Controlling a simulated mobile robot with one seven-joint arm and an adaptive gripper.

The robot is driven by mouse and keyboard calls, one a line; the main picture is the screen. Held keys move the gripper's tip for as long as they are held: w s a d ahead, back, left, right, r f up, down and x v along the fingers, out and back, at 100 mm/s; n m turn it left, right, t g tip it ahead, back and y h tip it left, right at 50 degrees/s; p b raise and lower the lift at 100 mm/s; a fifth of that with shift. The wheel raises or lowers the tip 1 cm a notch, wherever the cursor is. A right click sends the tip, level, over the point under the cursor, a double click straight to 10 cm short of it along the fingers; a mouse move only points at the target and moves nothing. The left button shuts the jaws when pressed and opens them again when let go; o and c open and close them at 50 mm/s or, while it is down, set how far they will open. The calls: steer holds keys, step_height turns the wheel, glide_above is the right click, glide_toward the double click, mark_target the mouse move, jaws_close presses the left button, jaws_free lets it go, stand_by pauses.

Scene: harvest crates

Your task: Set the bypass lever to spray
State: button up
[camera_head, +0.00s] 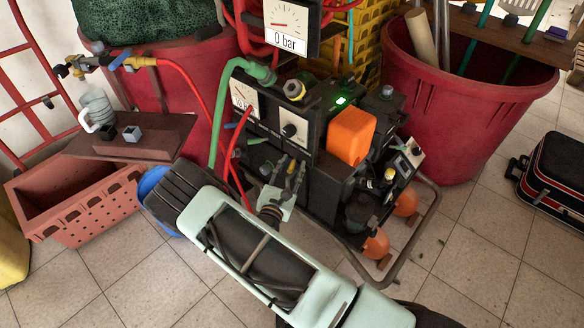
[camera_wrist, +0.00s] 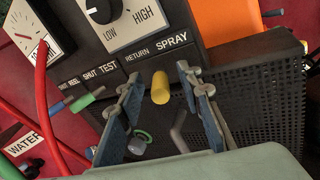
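The bypass lever's yellow knob (camera_wrist: 160,88) shows in the wrist view, below the black plate (camera_wrist: 155,48) lettered RETURN and SPRAY. It stands near the middle of the plate, between the two words. My gripper (camera_wrist: 159,74) is open, with one finger on each side of the knob and a visible gap on both sides. How deep the fingers reach around it is unclear. In the head view my gripper (camera_head: 287,172) is in front of the dark sprayer unit (camera_head: 316,180); I cannot make out the knob there.
Left of the lever are a green handle (camera_wrist: 81,103) under SHUT and TEST, and red hoses (camera_wrist: 42,75). A black mesh cover (camera_wrist: 262,105) lies to the right, below an orange block (camera_head: 351,136). A dial (camera_wrist: 101,10) marked LOW and HIGH is above.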

steer(key=shift+c, duration=0.3)
jaws_close()
steer(key=shift+d+r+n+y+p, duration=0.25)
steer(key=shift+d+n+y+p, duration=0.15)
steer(key=shift+n+y+p, duration=0.5)
steer(key=shift+d+t+y+p, duration=0.1)
steer(key=shift+t+y+p, duration=0.2)
steer(key=shift+y+p, duration=0.3)
steer(key=shift+f+n+y, duration=0.2)
steer(key=shift+n+y, duration=0.2)
steer(key=shift+o, duration=0.3)
jaws_free()
